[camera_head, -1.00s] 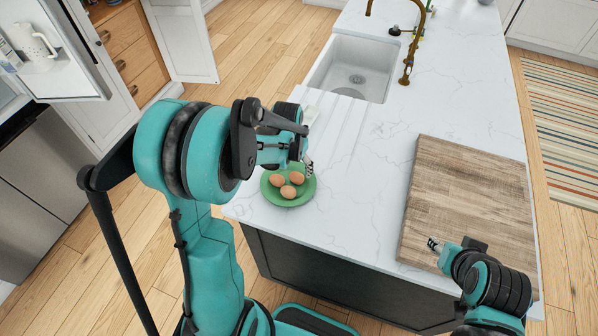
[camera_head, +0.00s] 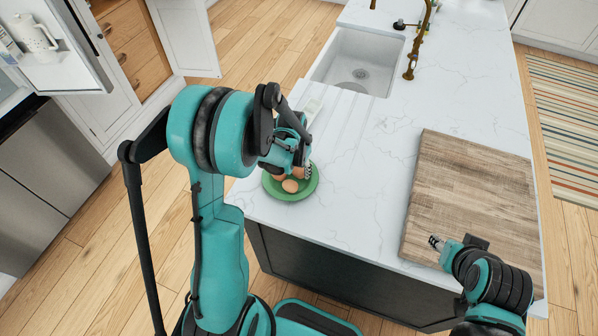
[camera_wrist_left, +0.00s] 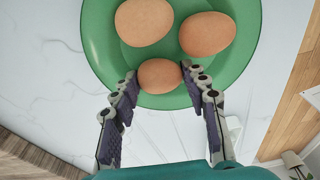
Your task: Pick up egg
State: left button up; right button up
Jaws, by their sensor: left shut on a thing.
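A green plate (camera_head: 312,187) stands near the left corner of the counter with brown eggs on it. In the left wrist view, the plate (camera_wrist_left: 97,40) carries two larger-looking eggs, one at the left (camera_wrist_left: 144,22) and one at the right (camera_wrist_left: 207,33). A third egg (camera_wrist_left: 159,75) sits between the fingertips of my left gripper (camera_wrist_left: 160,79), which is shut on it, at or just above the plate. In the head view, my left gripper (camera_head: 305,172) reaches down over the plate and partly hides the eggs (camera_head: 290,186). My right gripper (camera_head: 437,243) hovers by the cutting board; its jaw state is unclear.
A wooden cutting board (camera_head: 470,195) lies on the right of the white counter (camera_head: 365,190). A sink (camera_head: 357,65) with a brass faucet (camera_head: 415,50) lies behind the plate. The counter between plate and board is clear.

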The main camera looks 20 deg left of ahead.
aim_at(299, 168)
pick_arm(q)
jog(key=shift+r, duration=0.6)
notch_tip(299, 168, up, 3)
jog(key=shift+f+p, duration=0.1)
jog(key=shift+p, duration=0.45)
jog(key=w+d+r+p, duration=0.2)
jog(key=w+r, duration=0.6)
jog(key=w, duration=0.4)
jog(key=w+a+f+b, duration=0.2)
jog(key=a, duration=0.3)
jog(key=w+a+f+b, duration=0.1)
jog(key=w+a+f, duration=0.1)
jog(key=a, duration=0.3)
jog(key=shift+w+a+f+b, duration=0.15)
jog(key=shift+w+f+b, duration=0.25)
jog(key=shift+f, duration=0.1)
jog(key=shift+f, duration=0.1)
jog(key=shift+f+b, duration=0.7)
jog(key=shift+f, duration=0.25)
